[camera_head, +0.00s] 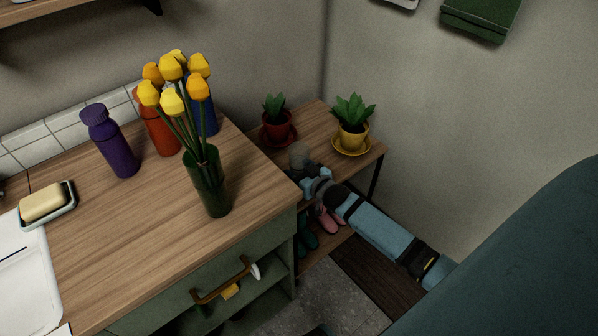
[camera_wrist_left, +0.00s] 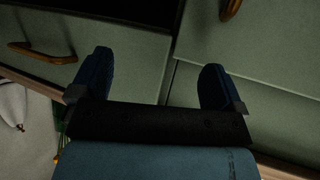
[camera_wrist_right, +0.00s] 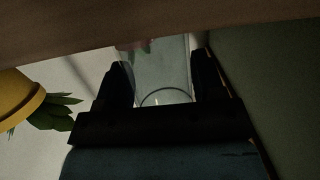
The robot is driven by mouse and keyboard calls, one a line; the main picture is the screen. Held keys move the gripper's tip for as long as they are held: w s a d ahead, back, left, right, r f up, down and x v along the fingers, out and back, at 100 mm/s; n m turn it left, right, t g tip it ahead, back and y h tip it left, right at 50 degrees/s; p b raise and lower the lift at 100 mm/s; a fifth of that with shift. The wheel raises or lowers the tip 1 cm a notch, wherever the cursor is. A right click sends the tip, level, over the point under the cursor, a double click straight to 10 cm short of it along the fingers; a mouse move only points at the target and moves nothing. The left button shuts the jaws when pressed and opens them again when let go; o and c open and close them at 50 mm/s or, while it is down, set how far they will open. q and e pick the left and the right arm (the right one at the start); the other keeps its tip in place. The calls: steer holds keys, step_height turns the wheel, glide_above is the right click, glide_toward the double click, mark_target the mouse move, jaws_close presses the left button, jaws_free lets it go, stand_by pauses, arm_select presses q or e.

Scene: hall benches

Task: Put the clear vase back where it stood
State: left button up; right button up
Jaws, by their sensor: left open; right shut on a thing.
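The clear vase (camera_wrist_right: 165,72) is a see-through glass cylinder between the fingers of my right gripper (camera_wrist_right: 160,85) in the right wrist view. In the head view the clear vase (camera_head: 298,155) shows small and greyish beside the counter's right end, at the small wooden stand (camera_head: 316,121). My right gripper (camera_head: 307,176) is shut on it there. I cannot tell whether its base touches the stand. My left gripper (camera_wrist_left: 155,76) is open and empty in front of green cabinet fronts in the left wrist view.
On the stand are a red-potted plant (camera_head: 276,130) and a yellow-potted plant (camera_head: 352,137), with boots (camera_head: 327,220) below. The wooden counter (camera_head: 110,235) holds a dark green vase (camera_head: 208,187) of yellow tulips, a purple bottle (camera_head: 110,145) and a soap dish (camera_head: 63,213).

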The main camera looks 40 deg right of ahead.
steer(key=o, duration=1.1)
steer(key=shift+f, duration=0.1)
arm_select(q)
steer(key=shift+r, duration=0.1)
arm_select(e)
steer(key=shift+s+r, duration=0.2)
steer(key=shift+s, duration=0.15)
arm_select(q)
steer(key=shift+s+a+p, duration=0.1)
steer(key=shift+a+p, duration=0.1)
steer(key=shift+p, duration=0.8)
arm_select(e)
steer(key=v, duration=1.1)
steer(key=shift+s+r, duration=0.1)
steer(key=shift+s, duration=0.05)
